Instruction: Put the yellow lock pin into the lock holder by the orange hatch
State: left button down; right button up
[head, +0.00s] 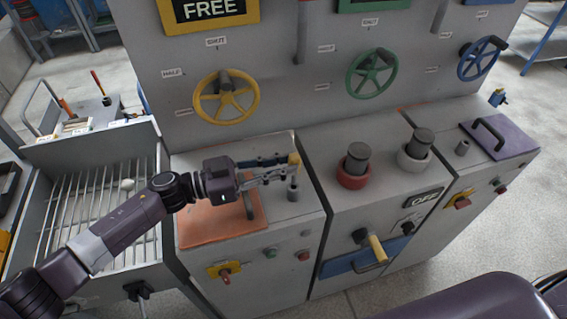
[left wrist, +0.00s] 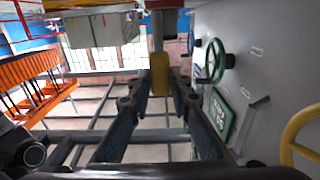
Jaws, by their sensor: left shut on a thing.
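My left gripper (head: 290,166) is shut on the yellow lock pin (head: 294,159), above the top of the left cabinet. In the left wrist view the pin's yellow part (left wrist: 160,76) sits between the fingertips, with a grey shaft (left wrist: 158,34) running from it. The lock holder (head: 293,191), a short grey cylinder, stands to the right of the orange hatch (head: 208,222). In the head view the pin lines up over the holder. I cannot tell whether its tip is inside. My left arm partly covers the hatch. My right gripper is not in view.
A yellow handwheel (head: 226,97) is on the panel behind. Red-collared (head: 353,172) and white-collared (head: 415,155) posts stand to the right. A purple hatch (head: 510,137) with another grey cylinder (head: 462,148) is at far right. A barred bin (head: 90,205) lies left.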

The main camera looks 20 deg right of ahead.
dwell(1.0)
pick_arm(q)
jog(key=shift+p, duration=0.3)
jog(key=shift+f+b, duration=0.35)
jog(key=shift+f, duration=0.05)
jog(key=shift+f+b, duration=1.1)
jog(key=shift+f, duration=0.35)
jog(key=shift+r, duration=0.25)
jog(key=shift+r+p, duration=1.25)
jog(key=shift+p, duration=0.15)
jog(key=shift+p, duration=0.35)
dwell(0.7)
jog(key=shift+f+b, duration=1.15)
jog(key=shift+f, duration=0.3)
